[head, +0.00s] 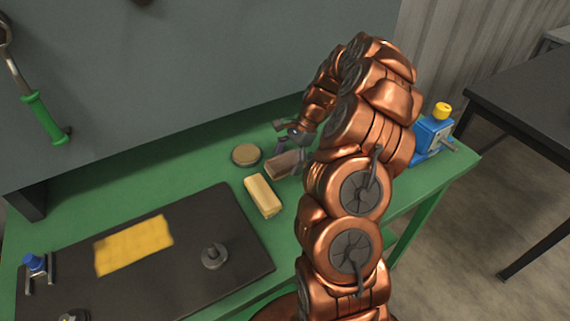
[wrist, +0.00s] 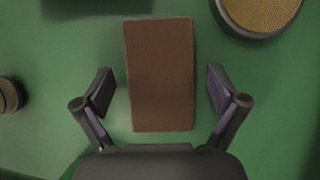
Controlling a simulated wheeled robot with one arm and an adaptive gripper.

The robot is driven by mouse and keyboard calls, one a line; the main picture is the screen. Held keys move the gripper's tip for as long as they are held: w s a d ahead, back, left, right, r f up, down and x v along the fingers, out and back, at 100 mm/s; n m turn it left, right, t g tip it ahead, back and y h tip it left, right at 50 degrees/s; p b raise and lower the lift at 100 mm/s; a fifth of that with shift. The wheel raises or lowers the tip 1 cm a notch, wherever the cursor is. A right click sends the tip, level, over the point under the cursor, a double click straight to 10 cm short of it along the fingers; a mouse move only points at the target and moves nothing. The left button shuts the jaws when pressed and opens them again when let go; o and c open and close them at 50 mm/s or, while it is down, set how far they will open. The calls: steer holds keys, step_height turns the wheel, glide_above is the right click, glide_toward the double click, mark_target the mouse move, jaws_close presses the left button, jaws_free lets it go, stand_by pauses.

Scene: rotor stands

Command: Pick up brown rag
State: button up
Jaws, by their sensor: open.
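The brown rag (wrist: 160,72) is a flat-looking brown rectangle on the green bench, in the middle of the wrist view. In the head view the brown rag (head: 283,165) is partly hidden by my gripper and arm. My gripper (wrist: 159,90) is open, with one finger on each side of the rag's lower half. Green gaps show between both fingers and the rag. In the head view my gripper (head: 291,143) is at the rag, partly behind my arm.
A yellow block (head: 262,196) and a round tan-topped disc (head: 246,155) lie close by the rag. A dark mat (head: 190,290) with a yellow cloth (head: 133,245) and a grey knobbed part (head: 214,256) lies at left. A blue device (head: 432,134) stands at the bench's right end.

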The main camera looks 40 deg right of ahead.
mark_target(287, 160)
steer(key=c, duration=1.3)
step_height(287, 160, up, 11)
steer(key=b, duration=0.2)
steer(key=shift+f+b, duration=0.2)
steer(key=shift+b, duration=0.2)
steer(key=shift+c, duration=0.2)
steer(key=o, duration=0.7)
steer(key=c, duration=0.5)
